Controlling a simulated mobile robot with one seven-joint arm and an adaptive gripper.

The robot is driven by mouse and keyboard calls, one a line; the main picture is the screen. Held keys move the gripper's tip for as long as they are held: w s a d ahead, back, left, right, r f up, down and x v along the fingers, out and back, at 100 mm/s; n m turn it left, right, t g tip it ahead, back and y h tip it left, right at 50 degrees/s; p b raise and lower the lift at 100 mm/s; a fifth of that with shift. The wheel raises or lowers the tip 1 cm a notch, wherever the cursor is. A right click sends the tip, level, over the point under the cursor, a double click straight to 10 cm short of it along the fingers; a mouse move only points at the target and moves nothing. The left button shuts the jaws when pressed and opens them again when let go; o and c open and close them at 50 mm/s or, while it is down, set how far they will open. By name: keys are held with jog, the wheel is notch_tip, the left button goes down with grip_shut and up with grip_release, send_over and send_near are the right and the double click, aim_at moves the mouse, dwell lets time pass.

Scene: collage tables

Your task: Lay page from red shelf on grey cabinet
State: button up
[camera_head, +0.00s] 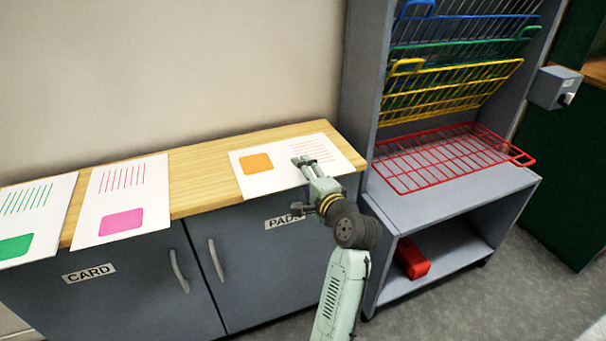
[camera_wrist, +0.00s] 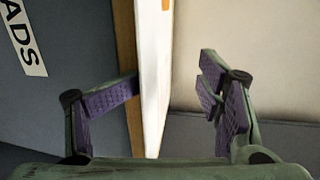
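A white page with an orange square and red lines (camera_head: 258,182) lies on the wooden top of the grey cabinet (camera_head: 252,262), at its right end. Its front edge reaches the front of the top. My gripper (camera_head: 299,185) is at that front edge, fingers apart, one above the page and one lower by the cabinet front. In the wrist view the page (camera_wrist: 154,70) shows edge-on between the open fingers of my gripper (camera_wrist: 172,90), with a gap to the right finger. Contact with the left finger is unclear. The red wire shelf (camera_head: 440,160) is lowered and empty.
Two more pages, one with a pink square (camera_head: 122,200) and one with a green square (camera_head: 30,222), lie on the left. Yellow (camera_head: 450,92), green and blue wire shelves are tilted up in the grey rack. A red object (camera_head: 412,258) sits in the rack's lower bay.

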jog(key=f+p+v, duration=0.1)
jog(key=v, duration=0.7)
jog(key=shift+s+a, duration=0.2)
jog(key=shift+f, duration=0.1)
jog(key=s+r+p, duration=0.1)
jog(key=r+p, duration=0.2)
jog(key=s+d+r+p, duration=0.1)
jog(key=r+p, duration=0.1)
jog(key=shift+s, duration=0.4)
